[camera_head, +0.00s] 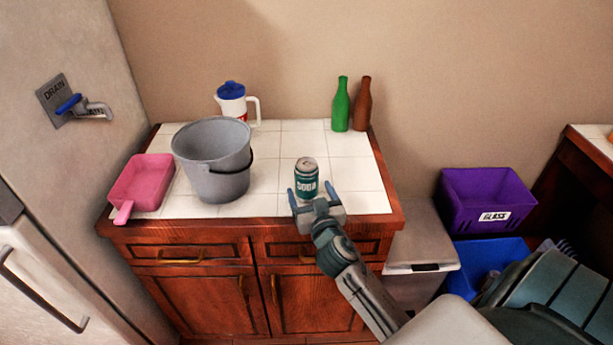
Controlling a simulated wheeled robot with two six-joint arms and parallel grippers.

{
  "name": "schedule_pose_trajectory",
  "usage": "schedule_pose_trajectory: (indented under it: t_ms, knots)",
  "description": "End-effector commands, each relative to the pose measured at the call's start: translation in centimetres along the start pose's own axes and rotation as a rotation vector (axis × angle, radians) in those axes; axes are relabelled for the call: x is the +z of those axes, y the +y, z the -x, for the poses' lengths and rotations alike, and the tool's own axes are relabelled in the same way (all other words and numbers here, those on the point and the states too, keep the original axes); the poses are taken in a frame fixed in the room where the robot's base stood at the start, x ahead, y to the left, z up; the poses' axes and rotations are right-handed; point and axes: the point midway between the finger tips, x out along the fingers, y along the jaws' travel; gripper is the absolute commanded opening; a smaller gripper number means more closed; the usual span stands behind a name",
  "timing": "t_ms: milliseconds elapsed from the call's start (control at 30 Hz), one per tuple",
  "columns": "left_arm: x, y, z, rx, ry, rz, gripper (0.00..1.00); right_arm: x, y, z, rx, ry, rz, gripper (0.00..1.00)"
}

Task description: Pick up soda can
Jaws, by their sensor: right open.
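The soda can (306,176) stands upright on the white tiled counter (355,175), near its front edge. It is green with a silver top and the word SODA on its side. My right gripper (311,192) is at the front of the can, with its two blue fingers open. One finger is at the can's lower left and the other at its lower right. I cannot tell whether the fingers touch the can. My left gripper is not in view.
A grey bucket (214,160) and a pink dustpan (143,184) are left of the can. A white jug (232,103), a green bottle (340,105) and a brown bottle (363,105) stand at the back. Purple (485,200) and blue (480,262) bins are at the right.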

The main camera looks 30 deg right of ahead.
Motion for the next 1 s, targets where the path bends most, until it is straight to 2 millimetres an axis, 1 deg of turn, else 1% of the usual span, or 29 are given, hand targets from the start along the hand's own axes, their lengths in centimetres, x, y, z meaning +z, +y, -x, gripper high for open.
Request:
schedule_pose_trajectory:
  t_ms: [33,100,200,300,467,500,667,700,767,1000]
  knots:
    - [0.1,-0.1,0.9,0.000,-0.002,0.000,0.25,-0.5,0.0,-0.9,0.001,-0.001,0.000,0.80]
    - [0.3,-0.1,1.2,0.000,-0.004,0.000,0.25,-0.3,-0.1,-1.9,0.000,0.000,0.000,0.80]
    - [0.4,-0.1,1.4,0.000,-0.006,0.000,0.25,-0.2,-0.1,-2.9,0.000,0.000,0.000,0.80]
    - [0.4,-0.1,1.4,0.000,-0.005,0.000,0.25,0.0,-0.1,-3.3,0.000,0.000,-0.001,0.80]
    - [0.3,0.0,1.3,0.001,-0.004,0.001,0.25,0.0,-0.1,-3.2,0.000,-0.001,-0.001,0.80]
    - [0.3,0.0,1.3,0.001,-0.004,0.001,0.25,0.0,-0.1,-3.2,0.000,-0.001,-0.001,0.78]
    - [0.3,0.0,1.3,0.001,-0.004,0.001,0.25,0.0,-0.1,-3.2,0.000,-0.001,-0.001,0.46]
    - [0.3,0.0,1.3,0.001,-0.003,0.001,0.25,0.0,-0.1,-3.2,0.000,-0.001,-0.001,0.39]
    - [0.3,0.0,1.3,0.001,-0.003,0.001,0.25,0.0,-0.1,-3.2,0.000,-0.001,-0.001,0.28]
    - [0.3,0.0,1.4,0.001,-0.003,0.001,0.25,0.0,-0.1,-3.2,0.000,0.000,-0.001,0.28]
